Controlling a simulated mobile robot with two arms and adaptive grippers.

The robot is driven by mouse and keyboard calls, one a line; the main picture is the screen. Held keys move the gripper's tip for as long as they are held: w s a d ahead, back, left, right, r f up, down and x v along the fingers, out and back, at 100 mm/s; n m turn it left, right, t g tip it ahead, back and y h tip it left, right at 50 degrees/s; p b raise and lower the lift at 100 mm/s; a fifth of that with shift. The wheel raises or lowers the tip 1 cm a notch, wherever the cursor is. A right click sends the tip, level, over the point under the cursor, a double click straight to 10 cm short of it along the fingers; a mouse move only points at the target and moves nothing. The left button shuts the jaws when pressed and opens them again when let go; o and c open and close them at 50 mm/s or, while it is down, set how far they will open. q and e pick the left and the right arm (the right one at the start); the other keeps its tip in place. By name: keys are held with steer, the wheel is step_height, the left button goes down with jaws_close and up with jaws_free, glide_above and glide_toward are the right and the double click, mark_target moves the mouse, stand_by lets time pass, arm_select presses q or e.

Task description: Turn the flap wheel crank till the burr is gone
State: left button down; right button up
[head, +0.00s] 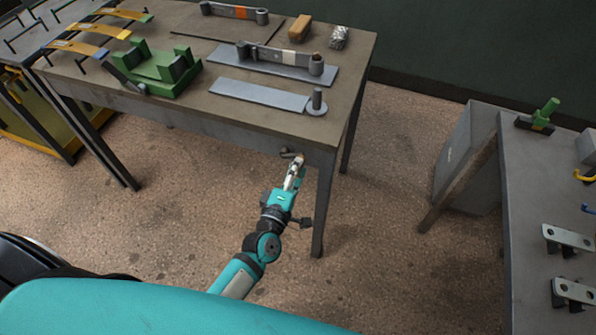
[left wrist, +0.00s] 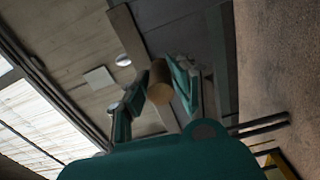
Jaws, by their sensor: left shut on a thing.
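My left gripper (head: 298,170) is at the front edge of the workbench, near its right leg. In the left wrist view, its two fingers (left wrist: 160,90) are closed on a brown cylindrical handle (left wrist: 160,78), seen nearly end-on. In the head view, a small dark crank part (head: 288,153) sticks out from the bench front beside the fingertips; most of the crank is hidden. I cannot pick out the flap wheel or the burr for certain. My right gripper is not in view.
The workbench (head: 190,22) carries a green fixture (head: 160,70), grey plates with spring leaves (head: 275,56), a tan block (head: 300,27) and a crumpled silvery thing (head: 339,37). A rack of yellow leaves (head: 85,48) stands left. Another table (head: 530,215) stands right; floor between is clear.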

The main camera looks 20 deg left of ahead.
arm_select(q)
steer(key=shift+a+r+n, duration=0.4)
steer(key=shift+r+n, duration=0.1)
steer(key=shift+n, duration=0.4)
